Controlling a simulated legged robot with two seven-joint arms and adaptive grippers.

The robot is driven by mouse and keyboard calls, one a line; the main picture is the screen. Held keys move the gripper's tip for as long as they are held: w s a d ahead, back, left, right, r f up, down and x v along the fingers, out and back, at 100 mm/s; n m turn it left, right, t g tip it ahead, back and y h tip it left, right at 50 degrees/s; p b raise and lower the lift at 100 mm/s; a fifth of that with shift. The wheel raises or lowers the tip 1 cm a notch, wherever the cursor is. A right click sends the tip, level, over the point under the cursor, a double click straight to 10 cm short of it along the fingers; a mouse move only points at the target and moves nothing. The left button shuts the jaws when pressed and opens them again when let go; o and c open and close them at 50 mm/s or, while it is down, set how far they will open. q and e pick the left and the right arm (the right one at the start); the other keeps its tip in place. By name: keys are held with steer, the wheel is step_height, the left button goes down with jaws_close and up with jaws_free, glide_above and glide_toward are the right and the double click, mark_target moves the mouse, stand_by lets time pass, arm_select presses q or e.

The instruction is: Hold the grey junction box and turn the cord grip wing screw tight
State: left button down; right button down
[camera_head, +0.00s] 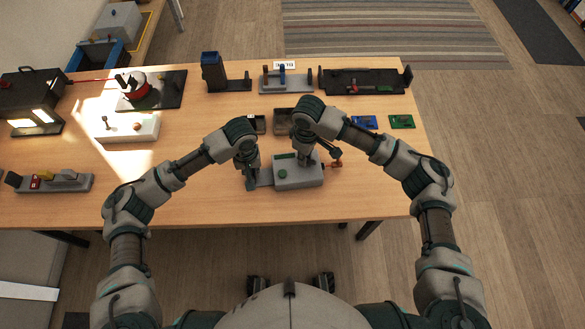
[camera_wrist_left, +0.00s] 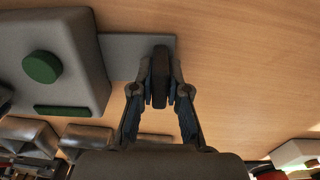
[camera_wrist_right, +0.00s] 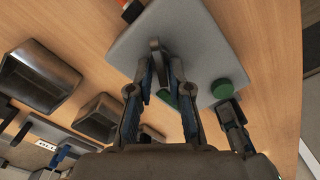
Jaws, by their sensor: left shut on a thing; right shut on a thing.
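The grey junction box (camera_head: 290,178) lies on the wooden table, with a green disc on its top; it also shows in the left wrist view (camera_wrist_left: 60,80) and the right wrist view (camera_wrist_right: 205,45). A grey plate (camera_wrist_left: 120,55) extends from its side and bears an upright dark block (camera_wrist_left: 160,75). My left gripper (camera_head: 251,185) is shut on this block. My right gripper (camera_head: 304,158) is above the box, shut on a small grey upright wing (camera_wrist_right: 155,52), apparently the wing screw. The fingers partly hide it. An orange-red part (camera_head: 335,164) shows at the box's right end.
Open grey bins (camera_wrist_right: 38,75) stand just behind the box. Blue (camera_head: 364,122) and green (camera_head: 402,121) pieces lie to the right of them. Several fixtures (camera_head: 285,80) line the table's back edge. The table in front of the box is clear.

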steer(key=shift+d, duration=0.15)
steer(key=shift+w+d+m, duration=0.1)
steer(key=shift+m, duration=0.9)
steer(key=shift+w+d+m, duration=0.1)
steer(key=shift+m, duration=0.9)
steer(key=shift+d+m, duration=0.1)
steer(key=shift+m, duration=0.9)
steer(key=shift+w+d+m, duration=0.1)
steer(key=shift+d+m, duration=0.1)
steer(key=shift+m, duration=1.8)
